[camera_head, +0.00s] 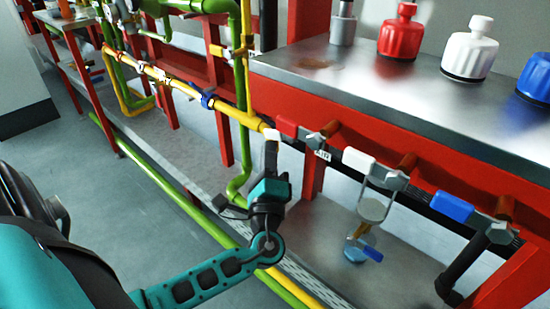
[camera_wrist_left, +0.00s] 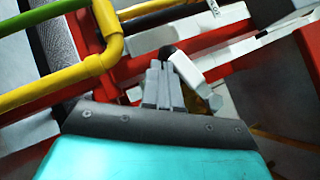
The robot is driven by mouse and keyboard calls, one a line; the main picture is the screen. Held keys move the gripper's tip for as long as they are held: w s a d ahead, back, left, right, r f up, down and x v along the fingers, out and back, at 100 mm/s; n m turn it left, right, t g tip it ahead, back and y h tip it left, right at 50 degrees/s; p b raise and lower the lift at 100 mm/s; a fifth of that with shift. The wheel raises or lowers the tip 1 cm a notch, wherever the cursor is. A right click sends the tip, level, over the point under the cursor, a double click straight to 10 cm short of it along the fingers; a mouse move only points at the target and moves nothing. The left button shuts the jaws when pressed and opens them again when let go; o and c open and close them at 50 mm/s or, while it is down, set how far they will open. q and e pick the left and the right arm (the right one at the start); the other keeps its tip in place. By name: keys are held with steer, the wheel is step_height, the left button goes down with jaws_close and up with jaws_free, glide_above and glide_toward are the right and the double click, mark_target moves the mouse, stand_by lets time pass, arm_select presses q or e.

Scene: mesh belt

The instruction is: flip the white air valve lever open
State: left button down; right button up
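The white lever (camera_head: 358,160) sits on a grey valve body (camera_head: 396,181) on the dark pipe along the red frame, its handle lying roughly along the pipe. My left gripper (camera_head: 272,138) is left of the white lever and apart from it, pointing up near the end of the yellow pipe and the red lever (camera_head: 286,126). In the left wrist view, its grey fingers (camera_wrist_left: 163,85) look close together with nothing clearly between them. A pale block (camera_wrist_left: 194,78) shows just right of the fingers; I cannot tell which part it is. My right gripper is not in view.
A blue lever (camera_head: 451,207) is farther right on the pipe. Below the white lever hang a round grey fitting (camera_head: 373,210) and a small blue valve (camera_head: 357,252). A metal shelf (camera_head: 335,68) with red, white and blue containers overhangs the pipe. Yellow pipes (camera_head: 165,78) run left.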

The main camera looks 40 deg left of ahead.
arm_select(q)
steer(key=shift+a+r, duration=0.7)
steer(key=shift+r, duration=0.05)
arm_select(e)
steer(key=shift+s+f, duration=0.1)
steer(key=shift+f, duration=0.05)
arm_select(q)
steer(key=shift+r, duration=0.1)
